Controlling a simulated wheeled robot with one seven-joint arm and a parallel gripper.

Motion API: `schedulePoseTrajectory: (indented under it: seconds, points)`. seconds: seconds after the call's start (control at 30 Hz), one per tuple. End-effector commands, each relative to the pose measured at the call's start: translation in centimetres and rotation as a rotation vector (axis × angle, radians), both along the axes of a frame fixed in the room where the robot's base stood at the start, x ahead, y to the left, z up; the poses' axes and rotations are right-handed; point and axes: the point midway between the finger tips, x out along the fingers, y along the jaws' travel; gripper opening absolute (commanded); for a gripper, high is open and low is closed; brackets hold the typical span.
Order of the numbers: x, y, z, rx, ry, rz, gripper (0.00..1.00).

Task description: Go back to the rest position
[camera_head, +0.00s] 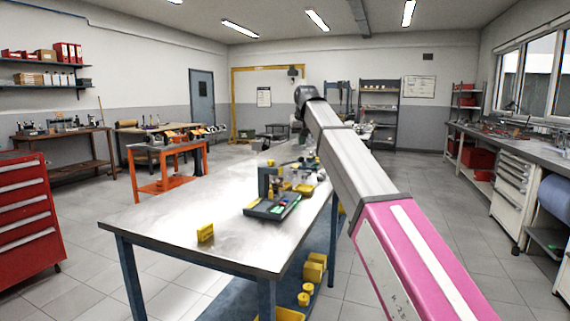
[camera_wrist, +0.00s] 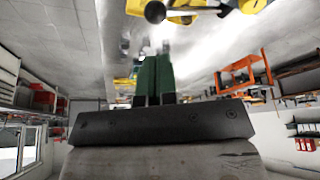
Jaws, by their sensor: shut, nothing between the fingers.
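My gripper (camera_wrist: 153,68) shows in the wrist view as two dark green fingers standing close together on a dark mounting plate. It is shut and holds nothing. In the head view my pink and grey arm reaches forward and up from the lower right, along the right side of the steel workbench (camera_head: 190,222). Its dark far joint is raised above the bench's far part, and the fingers cannot be made out there. The wrist view is upside down, with the bench top filling its upper part.
On the bench are a yellow block (camera_head: 205,233), a dark tray (camera_head: 272,207) with small parts, and several clustered items behind it. Yellow parts (camera_head: 314,268) lie on its lower shelf. An orange table (camera_head: 166,148) and red cabinet (camera_head: 30,212) stand left. The right-hand floor aisle is clear.

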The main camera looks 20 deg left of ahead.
Motion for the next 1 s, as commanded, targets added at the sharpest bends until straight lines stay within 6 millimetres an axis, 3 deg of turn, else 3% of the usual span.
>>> schedulePoseTrajectory:
  seconds: [0.17, 0.27, 0.67, 1.0]
  points:
    - [0.1, -0.6, -1.1, -0.003, 0.005, -0.006, 0.00]
    - [0.4, -2.4, -4.0, -0.011, 0.018, -0.021, 0.00]
    - [0.3, -14.1, -22.0, -0.049, 0.105, -0.126, 0.00]
    - [-3.9, -25.0, -36.2, -0.073, 0.189, -0.223, 0.00]
